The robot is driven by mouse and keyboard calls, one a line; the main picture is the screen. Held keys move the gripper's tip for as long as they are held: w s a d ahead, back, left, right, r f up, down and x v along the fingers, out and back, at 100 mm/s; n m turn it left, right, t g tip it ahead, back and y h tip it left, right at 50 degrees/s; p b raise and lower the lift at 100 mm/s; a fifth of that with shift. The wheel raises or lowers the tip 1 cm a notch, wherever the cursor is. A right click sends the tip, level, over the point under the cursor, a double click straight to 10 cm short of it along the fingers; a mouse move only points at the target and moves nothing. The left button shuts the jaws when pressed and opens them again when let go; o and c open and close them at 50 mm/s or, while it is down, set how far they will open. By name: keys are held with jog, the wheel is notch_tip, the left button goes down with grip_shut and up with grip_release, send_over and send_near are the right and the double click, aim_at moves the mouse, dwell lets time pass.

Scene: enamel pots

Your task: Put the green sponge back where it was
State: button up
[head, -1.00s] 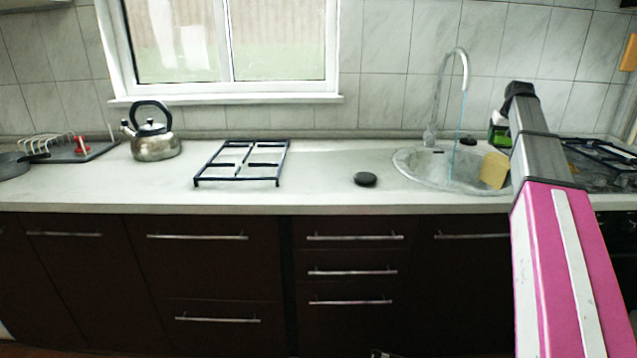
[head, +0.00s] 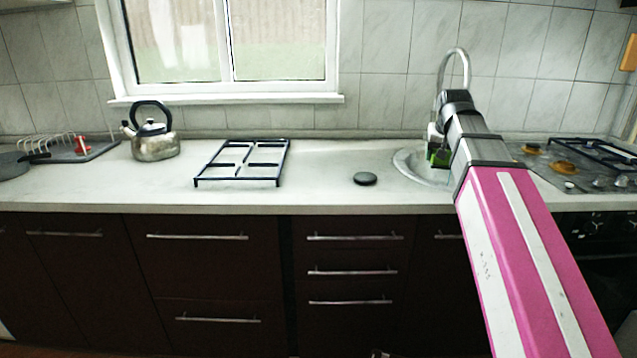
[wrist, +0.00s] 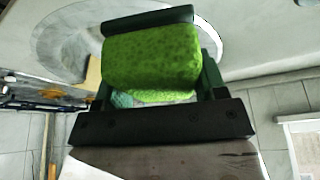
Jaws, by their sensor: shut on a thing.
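The green sponge (wrist: 150,58) fills the space between the dark fingers of my gripper (wrist: 152,70) in the wrist view. My gripper is shut on it. The round sink (head: 407,165) is largely hidden by my arm. The sink's pale bowl (wrist: 62,45) also shows in the wrist view, behind the sponge.
A curved tap (head: 453,52) stands close behind my gripper. A black disc (head: 365,179) lies left of the sink. A stove grate (head: 243,162) and a kettle (head: 154,140) stand further left. A hob (head: 580,165) is at the right. The counter between grate and disc is clear.

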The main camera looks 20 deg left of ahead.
jog(key=s+a+r+n+g+y, duration=0.1)
jog(key=s+a+n, duration=0.35)
jog(key=a, duration=0.85)
jog(key=s+a+n+g+y, duration=0.15)
jog(key=s+a+n, duration=0.35)
jog(key=a, duration=0.9)
jog(key=s+a+r+n+y, duration=0.1)
jog(key=s+a+n, duration=0.2)
jog(key=s+a, duration=0.7)
send_over(316, 180)
jog(key=d, duration=0.1)
jog(key=f, duration=0.4)
jog(key=s+f, duration=0.1)
jog(key=f, duration=0.2)
jog(key=shift+w+d+f, duration=0.1)
jog(key=shift+f, duration=1.95)
jog(key=shift+f, duration=0.1)
jog(key=o, duration=1)
jog(key=v, duration=1.2)
jog(key=shift+d, duration=0.1)
